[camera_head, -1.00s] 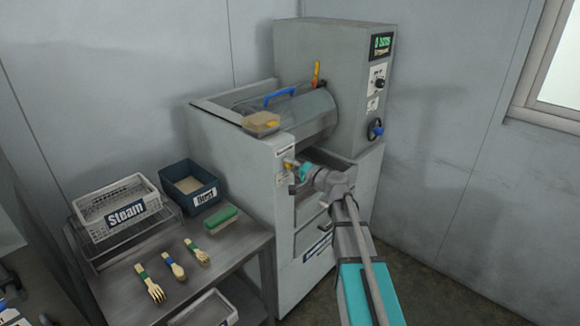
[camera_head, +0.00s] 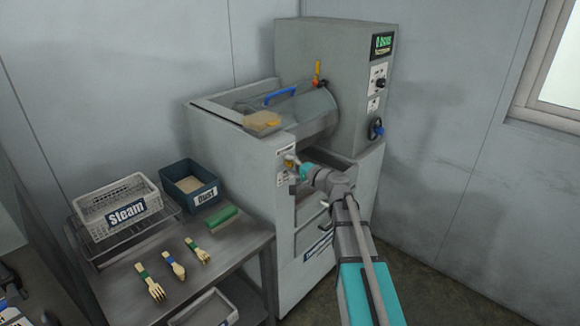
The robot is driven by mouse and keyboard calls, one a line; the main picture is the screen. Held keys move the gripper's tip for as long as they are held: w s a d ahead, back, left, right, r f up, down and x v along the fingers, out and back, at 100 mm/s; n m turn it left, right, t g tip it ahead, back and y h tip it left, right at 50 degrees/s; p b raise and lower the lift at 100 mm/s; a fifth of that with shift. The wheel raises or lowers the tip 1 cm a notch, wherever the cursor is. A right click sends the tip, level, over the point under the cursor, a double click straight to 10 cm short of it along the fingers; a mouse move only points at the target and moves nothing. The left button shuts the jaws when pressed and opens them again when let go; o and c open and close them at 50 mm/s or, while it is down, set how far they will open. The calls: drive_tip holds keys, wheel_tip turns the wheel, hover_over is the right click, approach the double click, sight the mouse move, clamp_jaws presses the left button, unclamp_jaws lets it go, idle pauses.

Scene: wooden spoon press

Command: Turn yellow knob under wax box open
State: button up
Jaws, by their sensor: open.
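The wax box (camera_head: 262,124) is a small tan box on the front top edge of the grey press (camera_head: 235,160). The yellow knob (camera_head: 288,162) shows as a small yellowish spot on the press front below the box, beside a white label (camera_head: 283,175). My gripper (camera_head: 294,171) is at the knob, coming from the right. It is open, and its fingers are small and partly hidden. I cannot tell whether they touch the knob or how far the knob is turned.
A blue handwheel (camera_head: 376,129) is on the press's right side.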

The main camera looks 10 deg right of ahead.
drive_tip(key=v, duration=0.7)
drive_tip(key=shift+s, duration=0.25)
drive_tip(key=shift+f, duration=0.1)
drive_tip(key=s+a+f+n+g+h+p, duration=0.3)
drive_tip(key=s+a+f+n+g, duration=0.4)
drive_tip(key=s+a+f+g, duration=0.3)
drive_tip(key=s+d+f+n+g+h+p, duration=0.1)
drive_tip(key=s+d+g+h, duration=0.1)
drive_tip(key=s, duration=0.4)
drive_tip(key=s+d+f+g+h+p, duration=0.1)
drive_tip(key=s+d+g+h, duration=0.1)
drive_tip(key=s+h, duration=0.3)
drive_tip(key=shift+s+d+f+n, duration=0.3)
drive_tip(key=shift+s+d+n, duration=0.1)
drive_tip(key=shift+s+d, duration=0.4)
drive_tip(key=shift+a, duration=0.1)
drive_tip(key=shift+c, duration=0.2)
idle(1.1)
